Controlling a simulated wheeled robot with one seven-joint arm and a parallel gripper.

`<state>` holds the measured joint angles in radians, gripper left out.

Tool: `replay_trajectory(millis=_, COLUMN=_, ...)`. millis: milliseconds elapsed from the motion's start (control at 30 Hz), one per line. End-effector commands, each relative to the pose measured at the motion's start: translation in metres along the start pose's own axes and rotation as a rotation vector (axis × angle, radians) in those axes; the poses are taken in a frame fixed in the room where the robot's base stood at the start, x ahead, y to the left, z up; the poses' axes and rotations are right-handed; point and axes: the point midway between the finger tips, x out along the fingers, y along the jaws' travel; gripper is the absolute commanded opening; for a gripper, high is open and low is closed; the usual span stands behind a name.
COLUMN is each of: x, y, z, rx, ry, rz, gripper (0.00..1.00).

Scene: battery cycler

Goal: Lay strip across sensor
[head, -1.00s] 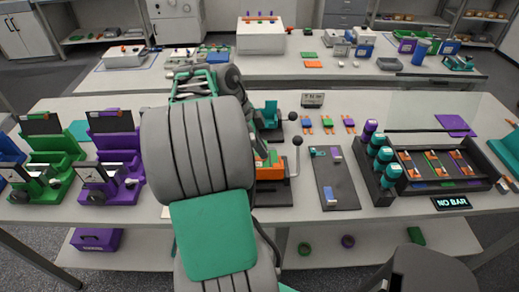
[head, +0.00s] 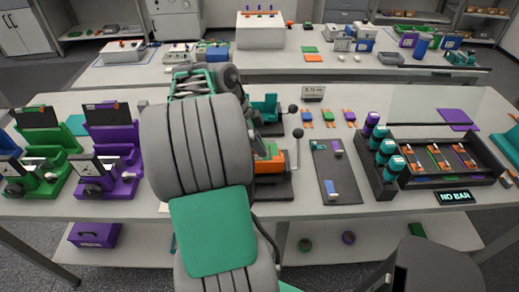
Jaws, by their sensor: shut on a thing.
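My arm (head: 200,145) fills the middle of the head view and hides the table behind it. My gripper's fingertips and whatever they hold are hidden behind it. Three small strip-like pieces with orange ends, blue (head: 305,117), green (head: 328,117) and purple (head: 349,117), lie at the back of the table. Similar orange-ended pieces (head: 436,157) lie in a dark tray (head: 440,180) at the right. I cannot tell which thing is the sensor. An orange device (head: 270,166) with a ball-topped lever (head: 298,134) stands partly hidden right of my arm.
A dark grey mat (head: 341,183) with small blocks lies right of centre. Teal-capped cylinders (head: 383,150) stand in a rack beside the tray. A "NO BAR" display (head: 454,197) is at the front right. Green (head: 42,160) and purple (head: 112,160) devices stand at the left.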

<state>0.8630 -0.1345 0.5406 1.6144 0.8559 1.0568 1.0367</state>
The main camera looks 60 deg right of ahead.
Motion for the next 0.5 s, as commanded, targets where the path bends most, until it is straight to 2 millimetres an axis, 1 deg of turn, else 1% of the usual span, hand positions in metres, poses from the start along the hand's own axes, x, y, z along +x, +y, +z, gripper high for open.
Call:
replay_trajectory(millis=233, x=0.0112, y=0.0002, z=0.0046, rx=0.0, ry=0.0, rz=0.0, gripper=0.0)
replay_trajectory(millis=500, x=0.0105, y=0.0002, z=0.0044, rx=0.0, ry=0.0, rz=0.0, gripper=0.0)
